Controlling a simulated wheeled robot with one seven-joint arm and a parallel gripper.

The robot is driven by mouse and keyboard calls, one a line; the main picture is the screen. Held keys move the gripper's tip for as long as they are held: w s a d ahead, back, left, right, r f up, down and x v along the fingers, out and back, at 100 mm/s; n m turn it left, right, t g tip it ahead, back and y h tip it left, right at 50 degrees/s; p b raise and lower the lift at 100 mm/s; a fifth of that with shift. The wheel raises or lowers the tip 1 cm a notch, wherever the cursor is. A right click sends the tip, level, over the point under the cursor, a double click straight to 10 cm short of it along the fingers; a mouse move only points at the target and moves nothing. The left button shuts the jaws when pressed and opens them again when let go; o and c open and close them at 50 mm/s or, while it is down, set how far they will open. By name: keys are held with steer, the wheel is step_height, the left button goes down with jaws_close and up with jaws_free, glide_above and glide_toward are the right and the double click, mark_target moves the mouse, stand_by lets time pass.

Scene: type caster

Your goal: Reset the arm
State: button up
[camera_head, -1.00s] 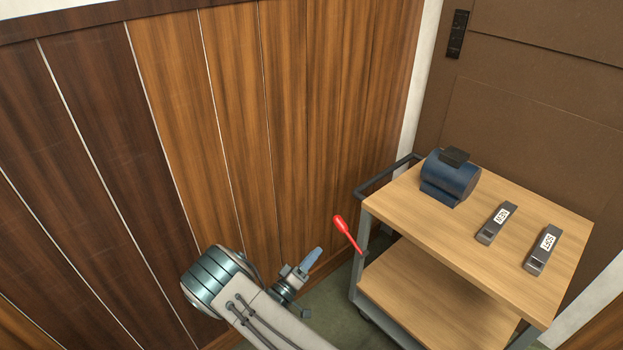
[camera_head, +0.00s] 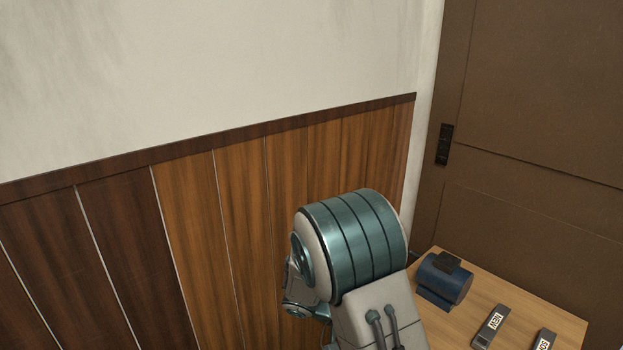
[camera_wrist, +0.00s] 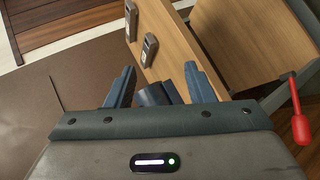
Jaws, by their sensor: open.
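My gripper (camera_wrist: 160,88) shows in the wrist view with its two blue-grey fingers spread apart and nothing between them. Behind the fingers, at a distance, the wrist view shows the cart's wooden top and the blue motor-like object, partly hidden by the fingers. In the head view my arm is raised in front of the panelled wall, its large teal-banded joint near the middle. The gripper's fingers are hidden in the head view.
A wooden-topped cart (camera_head: 467,318) stands at lower right. It bears a blue motor-like object (camera_head: 444,280) and two grey labelled blocks (camera_head: 490,326) (camera_head: 543,342). A red-handled lever (camera_wrist: 300,125) shows in the wrist view. A brown door (camera_head: 540,150) stands behind; the panelled wall (camera_head: 240,210) is at left.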

steer(key=s+r+t+y+p, duration=0.1)
steer(key=s+r+y+p, duration=0.3)
steer(key=r, duration=0.5)
steer(key=s+r+n+t+y+p, duration=0.1)
steer(key=s+r+y+p, duration=0.3)
steer(key=r, duration=0.5)
steer(key=s+a+r+t+y+p, duration=0.1)
steer(key=s+r+y+p, duration=0.3)
steer(key=s+r, duration=0.4)
steer(key=shift+r+n+p, duration=0.4)
steer(key=shift+p, duration=0.25)
